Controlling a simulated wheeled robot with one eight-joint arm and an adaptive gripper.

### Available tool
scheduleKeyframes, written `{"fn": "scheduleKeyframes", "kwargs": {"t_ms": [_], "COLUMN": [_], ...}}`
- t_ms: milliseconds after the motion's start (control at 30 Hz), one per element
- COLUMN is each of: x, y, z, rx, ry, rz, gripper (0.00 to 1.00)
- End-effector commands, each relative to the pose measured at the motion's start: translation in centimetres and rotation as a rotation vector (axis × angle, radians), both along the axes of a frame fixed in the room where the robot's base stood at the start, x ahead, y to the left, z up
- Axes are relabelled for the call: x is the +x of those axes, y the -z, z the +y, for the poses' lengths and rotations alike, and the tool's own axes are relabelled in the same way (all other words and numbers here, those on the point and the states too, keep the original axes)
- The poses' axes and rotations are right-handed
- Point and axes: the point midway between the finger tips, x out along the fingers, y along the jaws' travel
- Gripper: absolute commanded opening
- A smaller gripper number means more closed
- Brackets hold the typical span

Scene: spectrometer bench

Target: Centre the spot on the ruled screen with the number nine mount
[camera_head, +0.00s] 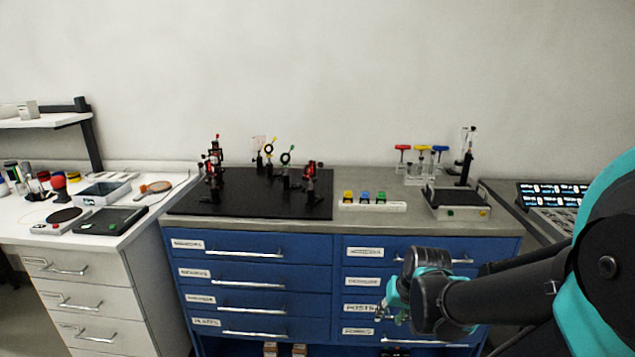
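Several small optical mounts stand upright on the black breadboard (245,207), on the left part of the bench top. A mount with red parts (214,165) stands at the back left, and another mount with red parts (310,172) stands at the right. A pale, see-through plate (258,146) at the back may be the ruled screen; no rulings or spot can be made out. No number can be read on any mount. My gripper (392,302) is low at the right, in front of the blue drawers and away from the mounts. Its fingers are too small to judge.
Yellow-ringed (271,146) and green-ringed (286,157) holders stand among the mounts. A white strip with coloured blocks (372,205) lies right of the breadboard, and a boxy instrument (456,203) stands further right. Blue drawers (260,275) front the bench. A cluttered white table (140,220) adjoins at left.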

Motion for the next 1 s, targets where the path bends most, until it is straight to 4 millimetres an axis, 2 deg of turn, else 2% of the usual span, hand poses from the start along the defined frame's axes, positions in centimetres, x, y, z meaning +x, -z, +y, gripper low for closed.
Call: {"fn": "scheduleKeyframes", "kwargs": {"t_ms": [200, 300, 400, 600, 700, 867, 1000], "x": [6.8, 10.5, 14.2, 20.7, 22.6, 24.0, 24.5], "y": [-4.3, -7.3, -10.7, -17.8, -20.4, -22.6, -23.0], "z": [5.3, 7.0, 7.9, 6.6, 5.3, 4.0, 4.5], "rx": [0.489, 0.733, 0.975, 1.413, 1.564, 1.689, 1.708], "ry": [0.285, 0.405, 0.507, 0.632, 0.652, 0.658, 0.657], "rz": [0.088, 0.147, 0.217, 0.370, 0.434, 0.491, 0.504], "gripper": [0.36, 0.36, 0.36, 0.36, 0.36, 0.36, 0.36]}}
